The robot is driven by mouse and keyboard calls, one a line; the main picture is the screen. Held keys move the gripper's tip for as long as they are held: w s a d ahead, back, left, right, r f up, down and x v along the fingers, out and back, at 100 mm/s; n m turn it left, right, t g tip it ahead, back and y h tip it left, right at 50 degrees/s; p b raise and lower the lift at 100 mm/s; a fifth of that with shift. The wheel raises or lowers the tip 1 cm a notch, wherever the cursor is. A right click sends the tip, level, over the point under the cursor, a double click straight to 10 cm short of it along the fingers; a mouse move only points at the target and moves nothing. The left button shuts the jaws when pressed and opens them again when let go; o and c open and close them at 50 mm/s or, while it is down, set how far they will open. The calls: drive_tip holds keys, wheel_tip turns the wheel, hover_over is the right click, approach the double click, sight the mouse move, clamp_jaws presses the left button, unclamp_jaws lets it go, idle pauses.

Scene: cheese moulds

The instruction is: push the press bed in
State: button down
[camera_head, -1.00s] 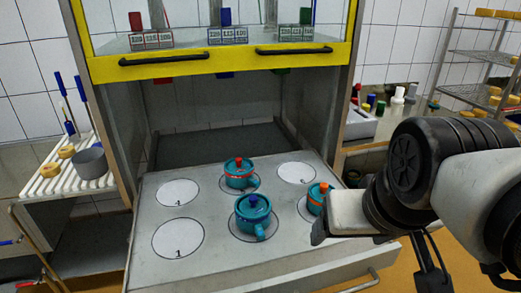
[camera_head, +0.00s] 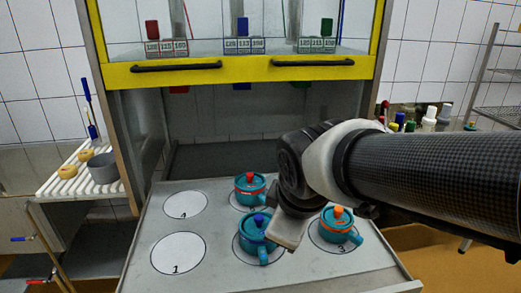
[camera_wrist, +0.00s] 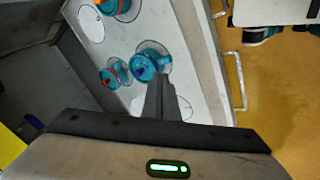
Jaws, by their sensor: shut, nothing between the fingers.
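The press bed (camera_head: 210,225) is a grey slab with numbered white circles. It sticks out toward me from under the yellow-framed press (camera_head: 230,72). Three teal moulds stand on it: one with a red knob (camera_head: 250,188), one with a blue knob (camera_head: 258,235) and one with an orange knob (camera_head: 338,225). In the wrist view, the bed's front panel and bar handle (camera_wrist: 239,80) show at the right. My gripper (camera_wrist: 163,85) is shut and empty, seen over the bed beside the blue-knob mould (camera_wrist: 146,66). In the head view its fingertips are hidden; I cannot tell whether they touch anything.
A slatted white shelf (camera_head: 82,178) with a grey pot (camera_head: 102,167) and yellow pieces stands at the left. A counter with bottles (camera_head: 428,120) and a metal rack (camera_head: 492,75) are at the right. Orange floor is open at the front right.

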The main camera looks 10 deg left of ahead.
drive_tip(key=s+a+f+n+g+y+b, duration=0.1)
drive_tip(key=s+a+f+n, duration=0.1)
drive_tip(key=a+f+n, duration=0.3)
drive_tip(key=s+a+f+n, duration=0.1)
drive_tip(key=a+n, duration=0.3)
drive_tip(key=a, duration=0.3)
drive_tip(key=s+a+f+n+g+y+b, duration=0.1)
drive_tip(key=s+a+f+n, duration=0.1)
drive_tip(key=a+f+n, duration=0.3)
drive_tip(key=s+a+f+n+g+h, duration=0.1)
drive_tip(key=s+a+f+n, duration=0.2)
drive_tip(key=s+n, duration=0.3)
drive_tip(key=s+a+f+n+h, duration=0.25)
drive_tip(key=s+n, duration=0.25)
drive_tip(key=s, duration=0.3)
drive_tip(key=w+a+f+b, duration=0.1)
drive_tip(key=w+f+b, duration=0.3)
drive_tip(key=f, duration=0.6)
drive_tip(key=shift+w+a+y+b, duration=0.4)
drive_tip(key=shift+w+y, duration=0.05)
drive_tip(key=shift+w, duration=0.7)
